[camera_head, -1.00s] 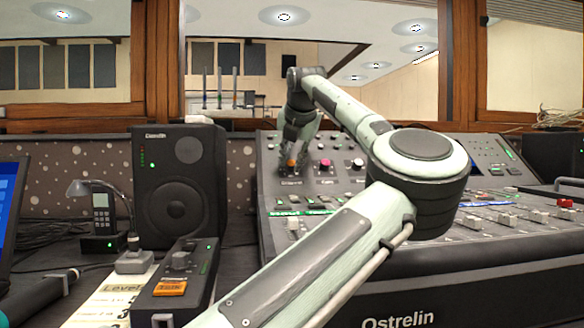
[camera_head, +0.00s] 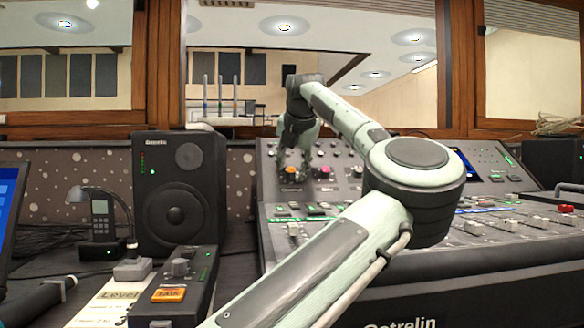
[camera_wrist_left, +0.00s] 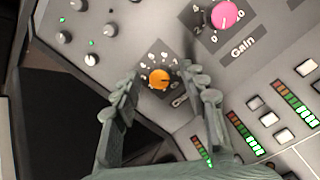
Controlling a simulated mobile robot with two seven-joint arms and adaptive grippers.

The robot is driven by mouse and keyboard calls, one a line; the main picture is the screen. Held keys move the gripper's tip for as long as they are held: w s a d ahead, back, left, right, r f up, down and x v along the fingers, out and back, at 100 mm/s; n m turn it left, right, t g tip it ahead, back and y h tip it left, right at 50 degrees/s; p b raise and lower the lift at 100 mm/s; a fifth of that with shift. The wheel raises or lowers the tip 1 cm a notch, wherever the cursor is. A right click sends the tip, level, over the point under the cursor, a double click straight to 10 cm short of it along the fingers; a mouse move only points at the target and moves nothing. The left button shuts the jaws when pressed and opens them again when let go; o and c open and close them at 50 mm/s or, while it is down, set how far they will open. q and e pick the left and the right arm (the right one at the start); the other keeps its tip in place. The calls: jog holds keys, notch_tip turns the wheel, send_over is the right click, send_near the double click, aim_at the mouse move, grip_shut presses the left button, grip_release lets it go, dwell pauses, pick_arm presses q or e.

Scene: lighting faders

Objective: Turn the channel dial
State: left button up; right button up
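The channel dial is an orange knob (camera_wrist_left: 160,79) with a ring of printed marks, on the sloped grey panel of the mixing console. It also shows in the head view (camera_head: 290,172), partly behind my fingers. My left gripper (camera_wrist_left: 160,73) is open, with one finger on each side of the orange knob. The fingertips look apart from the knob in the wrist view; how close they are to the panel I cannot tell. In the head view my left gripper (camera_head: 292,174) points down at the panel. My right gripper is out of view.
A pink Gain knob (camera_wrist_left: 224,14) sits close to the right of the orange one. Lit meters and square buttons (camera_wrist_left: 306,67) lie near my right-hand finger. A black speaker (camera_head: 178,190) and a talkback box (camera_head: 178,290) stand left of the console.

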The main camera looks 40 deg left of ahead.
pick_arm(q)
jog(key=v, duration=1.2)
jog(key=shift+f, duration=0.1)
dwell(0.4)
